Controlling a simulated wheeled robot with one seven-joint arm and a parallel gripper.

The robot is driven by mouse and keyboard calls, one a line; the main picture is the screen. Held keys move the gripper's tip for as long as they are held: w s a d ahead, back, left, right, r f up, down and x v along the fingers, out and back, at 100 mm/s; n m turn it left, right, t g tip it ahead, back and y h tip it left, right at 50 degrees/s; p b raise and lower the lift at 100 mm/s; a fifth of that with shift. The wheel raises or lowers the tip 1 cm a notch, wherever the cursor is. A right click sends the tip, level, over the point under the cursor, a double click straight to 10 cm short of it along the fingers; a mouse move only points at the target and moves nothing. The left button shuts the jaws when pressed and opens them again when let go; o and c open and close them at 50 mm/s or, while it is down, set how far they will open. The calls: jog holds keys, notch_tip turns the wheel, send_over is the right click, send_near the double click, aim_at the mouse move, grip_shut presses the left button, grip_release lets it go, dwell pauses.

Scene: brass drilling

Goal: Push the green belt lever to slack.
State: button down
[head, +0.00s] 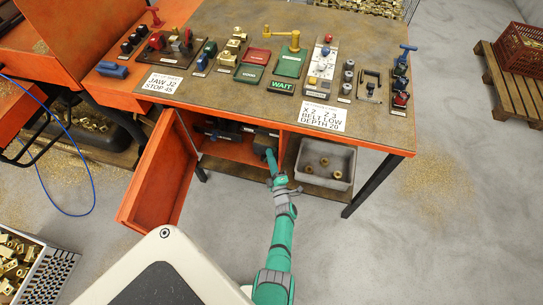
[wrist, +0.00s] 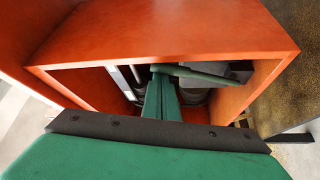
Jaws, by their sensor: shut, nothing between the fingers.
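The green belt lever (wrist: 205,76) shows in the wrist view as a slim green bar inside the orange cabinet, just under its top edge. It runs from above my fingertips toward the right. My gripper (wrist: 160,92) is shut and empty, its green fingers pointing into the cabinet opening. The fingertips are close to the lever's left end; I cannot tell whether they touch it. In the head view my gripper (head: 268,154) is at the cabinet mouth under the bench, and I cannot make out the lever there.
The orange cabinet door (head: 157,180) hangs open to the left. A grey bin (head: 345,165) with brass parts stands on the shelf right of my arm. The bench top (head: 225,92) overhangs the cabinet and carries several controls and a sign reading "BELT LOW" (head: 324,117).

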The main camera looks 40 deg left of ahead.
jog(key=shift+w+d+f, duration=0.1)
jog(key=shift+w+d, duration=0.15)
jog(key=s+d, duration=0.5)
jog(key=s, duration=0.3)
jog(key=shift+s, duration=0.15)
dwell(0.5)
jog(key=shift+a+f, duration=0.1)
jog(key=shift+a, duration=0.05)
jog(key=shift+w+d, duration=0.2)
